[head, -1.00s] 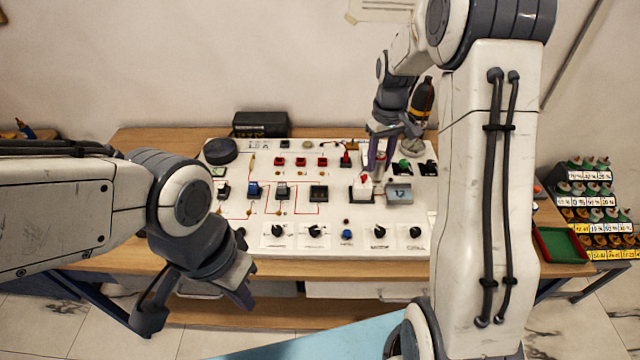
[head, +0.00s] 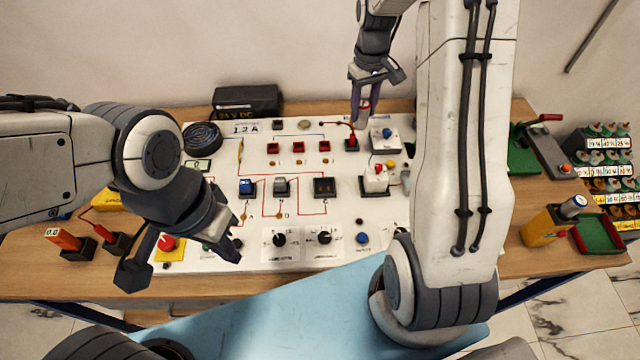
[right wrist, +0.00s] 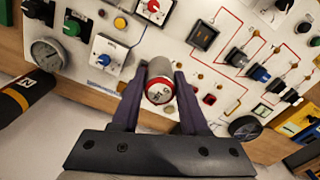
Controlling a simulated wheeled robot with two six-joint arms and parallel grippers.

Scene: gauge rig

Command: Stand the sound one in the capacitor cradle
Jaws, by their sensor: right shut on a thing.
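My right gripper (head: 366,100) is shut on a grey cylinder with a red band (head: 362,112), above the back part of the white panel. In the right wrist view the fingers (right wrist: 159,90) grip its sides, and its red-rimmed, marked end (right wrist: 159,92) faces the camera. I cannot tell whether its lower end touches anything. A black square socket (head: 324,188) sits mid-panel, also in the right wrist view (right wrist: 203,36). I cannot tell which part is the capacitor cradle. My left gripper (head: 182,266) is open and empty over the panel's front left.
The white panel (head: 290,225) bears switches, knobs and red wiring. A white block with a red knob (head: 375,180) stands right of the socket. A yellow block with a grey cylinder (head: 550,222) and a green tray (head: 590,237) are at right. A black box (head: 247,101) is behind.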

